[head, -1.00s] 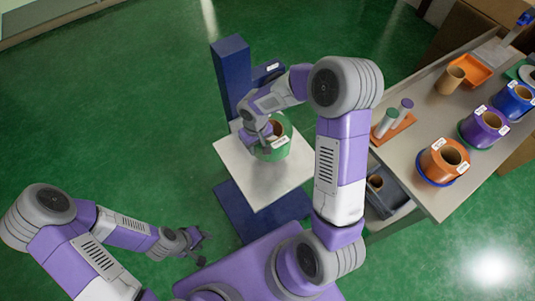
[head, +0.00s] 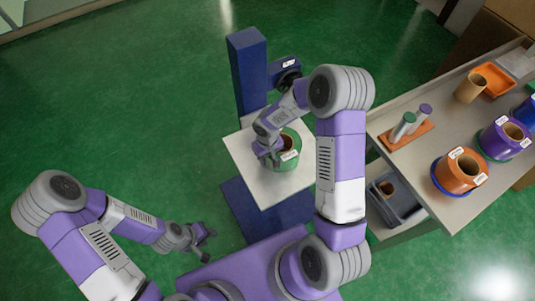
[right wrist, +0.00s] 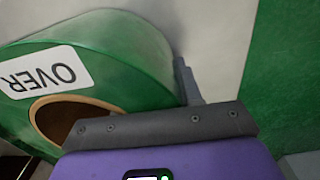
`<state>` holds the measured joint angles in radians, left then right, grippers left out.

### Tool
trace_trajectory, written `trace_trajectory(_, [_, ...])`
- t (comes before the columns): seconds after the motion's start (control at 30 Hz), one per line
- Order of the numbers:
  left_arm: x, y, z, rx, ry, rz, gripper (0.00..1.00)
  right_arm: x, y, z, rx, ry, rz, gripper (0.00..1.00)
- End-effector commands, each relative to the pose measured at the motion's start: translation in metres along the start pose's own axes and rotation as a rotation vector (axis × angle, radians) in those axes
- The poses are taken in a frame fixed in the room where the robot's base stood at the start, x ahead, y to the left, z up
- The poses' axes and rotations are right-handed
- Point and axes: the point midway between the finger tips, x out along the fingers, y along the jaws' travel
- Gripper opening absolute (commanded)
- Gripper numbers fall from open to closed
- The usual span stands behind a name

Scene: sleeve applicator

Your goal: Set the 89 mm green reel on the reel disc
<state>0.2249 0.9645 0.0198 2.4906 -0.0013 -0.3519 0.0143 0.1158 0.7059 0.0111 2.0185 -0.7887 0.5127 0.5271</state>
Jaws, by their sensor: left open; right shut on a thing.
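The green reel (head: 287,160) has a brown core and a white label; it is over the white square plate (head: 245,155) of the blue stand, and I cannot tell whether it touches the plate. My right gripper (head: 270,154) is shut on the reel's left side. In the right wrist view the green reel (right wrist: 120,50) shows its label reading "OVER", and the gripper's dark finger (right wrist: 187,82) lies against its wall. My left gripper (head: 203,240) is open and empty, low at left. I cannot make out a reel disc; the reel and arm cover part of the plate.
A blue post (head: 246,75) stands behind the plate, with a dark round part (head: 287,75) beside it. The grey table (head: 405,165) at right bears an orange reel (head: 458,172), a purple reel (head: 502,138) and an orange rack with rods (head: 408,132). A grey bin (head: 398,203) is below.

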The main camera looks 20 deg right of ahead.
Motion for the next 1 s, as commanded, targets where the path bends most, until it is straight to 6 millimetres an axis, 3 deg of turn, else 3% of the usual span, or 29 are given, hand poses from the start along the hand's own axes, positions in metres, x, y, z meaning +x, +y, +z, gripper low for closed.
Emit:
trace_trajectory(0.27, [0.004,-0.001,0.000,0.000,0.000,0.000,0.43,0.002,0.000,-0.001,-0.001,0.004,0.001,0.00])
trace_trajectory(0.3, [0.004,-0.001,0.000,0.000,0.000,0.000,0.43,0.003,0.000,0.000,0.000,0.000,0.000,0.36])
trace_trajectory(0.47, [0.003,-0.001,0.000,0.000,0.000,0.000,0.43,0.002,0.000,0.000,0.000,0.000,0.000,0.60])
trace_trajectory(0.83, [-0.002,0.001,0.000,0.000,0.000,0.000,0.43,0.002,0.000,0.001,0.002,-0.002,-0.002,0.60])
trace_trajectory(1.0, [-0.009,0.003,0.000,0.000,0.000,0.000,0.43,-0.027,-0.001,-0.001,0.001,0.004,0.000,0.60])
